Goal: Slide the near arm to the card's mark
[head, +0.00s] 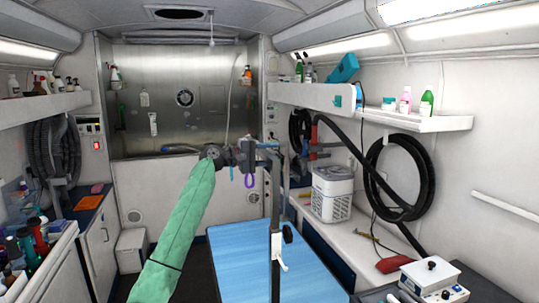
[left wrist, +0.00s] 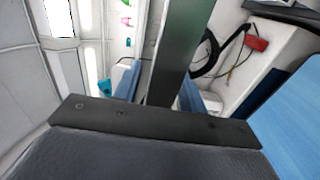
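The blue-topped grooming table (head: 245,255) stands low in the centre of the head view. A dark upright post (head: 275,215) rises at it, with a white card (head: 280,266) low down and a black knob (head: 288,233). My left gripper (head: 244,154), on the green-sleeved arm, is at the arm's left end by a dark block. Its jaws and any contact are unclear. In the left wrist view a wide dark bar (left wrist: 175,50) crosses close up. My right gripper is out of view.
A white ribbed box (head: 332,193) stands on the right counter, below a bottle shelf (head: 440,123). Black hoses (head: 425,185) hang on the right wall. A white control box (head: 431,276) is at the bottom right. Bottles crowd the left counter.

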